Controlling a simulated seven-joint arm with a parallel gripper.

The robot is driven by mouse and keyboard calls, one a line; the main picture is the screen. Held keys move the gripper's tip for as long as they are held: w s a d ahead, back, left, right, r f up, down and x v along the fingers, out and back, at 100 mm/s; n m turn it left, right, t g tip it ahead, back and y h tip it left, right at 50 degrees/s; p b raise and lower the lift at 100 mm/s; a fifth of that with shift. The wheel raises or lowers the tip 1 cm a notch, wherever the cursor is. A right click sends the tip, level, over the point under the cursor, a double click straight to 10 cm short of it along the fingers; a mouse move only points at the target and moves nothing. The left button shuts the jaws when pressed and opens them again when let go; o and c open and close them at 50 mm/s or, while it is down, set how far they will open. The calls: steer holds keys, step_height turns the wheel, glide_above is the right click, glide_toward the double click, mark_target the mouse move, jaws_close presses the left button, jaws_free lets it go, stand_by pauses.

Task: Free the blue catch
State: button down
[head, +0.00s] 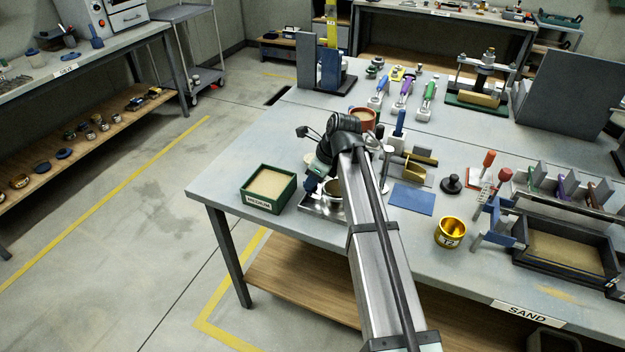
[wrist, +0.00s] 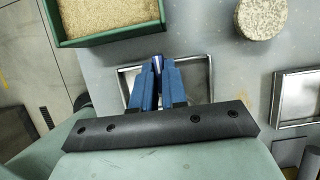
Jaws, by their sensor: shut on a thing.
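My gripper (wrist: 157,72) has blue fingers, shut on a small dark-blue thing (wrist: 157,62) that shows only at the fingertips. I cannot tell whether it is a catch. In the wrist view it is over a metal-rimmed tray (wrist: 199,68). In the head view my gripper (head: 312,184) is largely hidden behind my arm, near the green-walled box. A blue-handled piece (head: 379,90) stands in a row with purple (head: 403,91) and green (head: 428,95) ones at the back. I cannot tell for sure that it is the blue catch.
A green box (head: 269,206) of sand, labelled MEDIUM, stands at the table's left corner. A gold cup (head: 450,232), a blue mat (head: 412,199) and a black knob (head: 451,183) lie right of my arm. A black sand tray (head: 568,266) and blue stand (head: 494,224) are farther right.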

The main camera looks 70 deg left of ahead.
steer(key=shift+n, duration=0.3)
steer(key=n, duration=0.1)
steer(key=n+h, duration=0.1)
steer(key=n, duration=0.1)
steer(key=shift+w+a+n+g, duration=0.2)
steer(key=shift+n+g, duration=0.1)
steer(key=shift+g, duration=0.1)
steer(key=n+h, duration=0.1)
steer(key=n, duration=0.1)
steer(key=n+h, duration=0.1)
steer(key=n, duration=0.1)
steer(key=shift+a+n+g, duration=0.15)
steer(key=shift+n+g, duration=0.15)
steer(key=n+h, duration=0.2)
steer(key=n, duration=0.2)
steer(key=shift+s+a+n, duration=0.1)
steer(key=shift+n, duration=0.2)
steer(key=shift+s+n+t+h, duration=0.1)
steer(key=shift+n+t+h, duration=0.25)
steer(key=shift+n, duration=0.75)
steer(key=shift+n+t+h, duration=0.25)
steer(key=shift+n+t, duration=0.1)
steer(key=shift+n, duration=0.75)
steer(key=c, duration=1.2)
jaws_free()
steer(key=shift+o, duration=0.2)
